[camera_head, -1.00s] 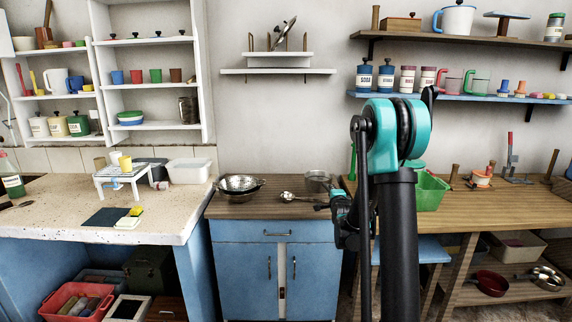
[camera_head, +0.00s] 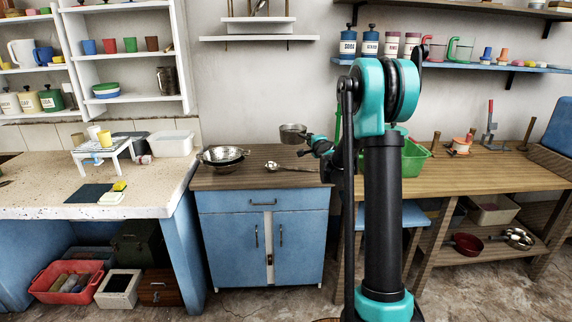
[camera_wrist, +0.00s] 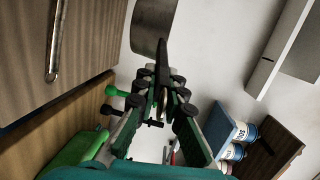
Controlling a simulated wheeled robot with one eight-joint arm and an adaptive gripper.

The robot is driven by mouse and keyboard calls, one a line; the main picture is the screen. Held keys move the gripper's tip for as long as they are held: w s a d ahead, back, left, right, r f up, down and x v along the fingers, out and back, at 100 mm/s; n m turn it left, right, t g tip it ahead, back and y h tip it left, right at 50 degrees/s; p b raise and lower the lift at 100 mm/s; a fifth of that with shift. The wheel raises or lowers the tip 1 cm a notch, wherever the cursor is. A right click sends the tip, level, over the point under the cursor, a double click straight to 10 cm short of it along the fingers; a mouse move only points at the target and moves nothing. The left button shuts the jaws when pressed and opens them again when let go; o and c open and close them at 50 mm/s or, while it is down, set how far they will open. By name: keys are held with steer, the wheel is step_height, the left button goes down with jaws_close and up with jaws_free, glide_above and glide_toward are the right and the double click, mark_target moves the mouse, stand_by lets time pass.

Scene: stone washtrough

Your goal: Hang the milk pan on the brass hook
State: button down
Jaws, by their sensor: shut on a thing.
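The milk pan (camera_head: 293,133), a small grey metal pan, is in the air above the back of the blue cabinet, near the wall. My gripper (camera_head: 313,143) is shut on its handle, to the right of the pan's body. In the wrist view the pan (camera_wrist: 152,22) shows in part at the top, its dark handle (camera_wrist: 162,58) running down between the fingers of my gripper (camera_wrist: 163,88). I cannot make out the brass hook in either view.
A colander (camera_head: 222,155) and a ladle (camera_head: 285,166) lie on the cabinet top (camera_head: 255,178). A white wall shelf (camera_head: 258,38) is above. A green crate (camera_head: 410,160) stands on the workbench at right, below a blue shelf (camera_head: 465,67) of jars. The wall behind the pan is bare.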

steer(key=shift+n+y, duration=0.6)
steer(key=shift+y, duration=0.2)
steer(key=w+r, duration=0.1)
steer(key=r, duration=0.1)
steer(key=w+a+r, duration=0.1)
steer(key=r, duration=0.3)
steer(key=shift+w+a+r, duration=0.25)
steer(key=shift+w+r, duration=0.05)
steer(key=shift+w, duration=0.1)
steer(key=shift+f, duration=0.15)
step_height(320, 180, down, 19)
steer(key=shift+f, duration=0.2)
steer(key=c, duration=1.6)
jaws_free()
steer(key=shift+f, duration=0.1)
